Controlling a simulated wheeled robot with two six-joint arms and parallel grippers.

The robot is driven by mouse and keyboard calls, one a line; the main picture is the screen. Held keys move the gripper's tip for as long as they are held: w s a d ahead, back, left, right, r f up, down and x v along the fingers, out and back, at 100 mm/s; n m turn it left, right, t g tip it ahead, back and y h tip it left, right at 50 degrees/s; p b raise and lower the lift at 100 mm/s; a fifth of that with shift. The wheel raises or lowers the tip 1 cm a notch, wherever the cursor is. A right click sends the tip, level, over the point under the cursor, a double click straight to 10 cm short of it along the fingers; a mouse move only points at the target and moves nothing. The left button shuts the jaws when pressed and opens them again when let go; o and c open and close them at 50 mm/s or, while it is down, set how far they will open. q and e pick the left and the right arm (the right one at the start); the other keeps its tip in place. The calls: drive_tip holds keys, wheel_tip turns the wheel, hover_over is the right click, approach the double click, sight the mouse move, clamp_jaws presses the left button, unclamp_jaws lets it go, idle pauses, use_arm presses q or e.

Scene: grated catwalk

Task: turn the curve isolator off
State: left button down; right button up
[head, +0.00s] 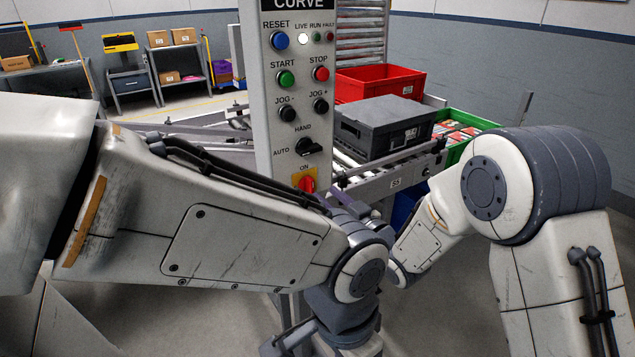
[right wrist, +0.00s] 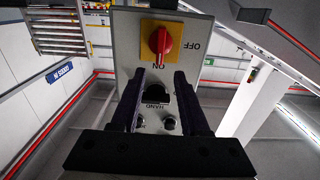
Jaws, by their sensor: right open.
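The curve isolator is a red rotary handle on a yellow plate (head: 306,183), low on the grey panel headed CURVE (head: 265,120). In the right wrist view the red handle (right wrist: 160,42) appears upside down, its end toward the ON mark; OFF is to the right. My right gripper (right wrist: 158,76) is open and empty, its dark fingers pointing at the panel just short of the handle. In the head view my right gripper (head: 338,203) is partly hidden behind my left arm. My left gripper (head: 288,345) is low at the bottom edge, its jaws unclear.
The HAND/AUTO selector (head: 306,147) and several buttons sit above the isolator. Behind the panel, a roller conveyor (head: 385,172) carries a dark grey case (head: 385,128), a red bin (head: 410,82) and a green bin (head: 462,122). My left forearm crosses in front of the panel's lower part.

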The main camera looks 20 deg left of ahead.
sight(313, 183)
drive_tip(key=p+x, duration=0.1)
drive_tip(key=x, duration=0.5)
drive_tip(key=shift+w+a, duration=0.25)
drive_tip(key=shift+a, duration=0.1)
drive_tip(key=shift+d, duration=0.1)
clamp_jaws()
